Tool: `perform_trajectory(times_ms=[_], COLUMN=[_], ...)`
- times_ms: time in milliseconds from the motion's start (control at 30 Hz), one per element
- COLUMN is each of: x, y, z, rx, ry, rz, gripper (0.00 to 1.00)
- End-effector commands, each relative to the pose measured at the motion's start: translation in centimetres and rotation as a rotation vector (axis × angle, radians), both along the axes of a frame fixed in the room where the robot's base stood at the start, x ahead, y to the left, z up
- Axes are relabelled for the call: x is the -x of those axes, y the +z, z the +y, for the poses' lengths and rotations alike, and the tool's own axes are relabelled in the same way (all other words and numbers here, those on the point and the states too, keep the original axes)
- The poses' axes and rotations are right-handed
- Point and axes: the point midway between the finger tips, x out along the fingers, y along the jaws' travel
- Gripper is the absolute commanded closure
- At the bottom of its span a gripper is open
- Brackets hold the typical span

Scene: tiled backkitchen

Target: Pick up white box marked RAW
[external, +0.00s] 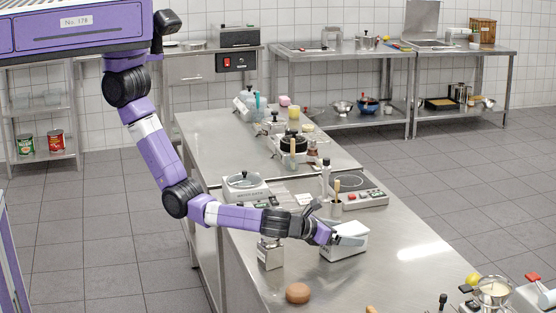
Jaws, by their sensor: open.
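A white box (343,251) stands on the steel table under the end of my arm. No RAW marking can be read on it at this size. My gripper (348,239) is open, with its fingers over the top of this box. The fingers hide part of the box's top, and I cannot tell whether they touch it.
A small metal container (270,253) stands just left of the box, under my wrist. A brown round object (297,292) lies in front. A hot plate (357,190) and a utensil holder (331,207) are behind. The table right of the box is clear.

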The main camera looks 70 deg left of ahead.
Motion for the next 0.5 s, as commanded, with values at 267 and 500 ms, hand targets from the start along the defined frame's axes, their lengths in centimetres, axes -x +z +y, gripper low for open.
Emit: perform_trajectory(times_ms=[267, 500], x=[0.02, 0.03], y=[0.02, 0.02], z=[0.02, 0.0], rx=[0.001, 0.001], ry=[0.0, 0.0], rz=[0.0, 0.0], gripper=[0.39, 0.86])
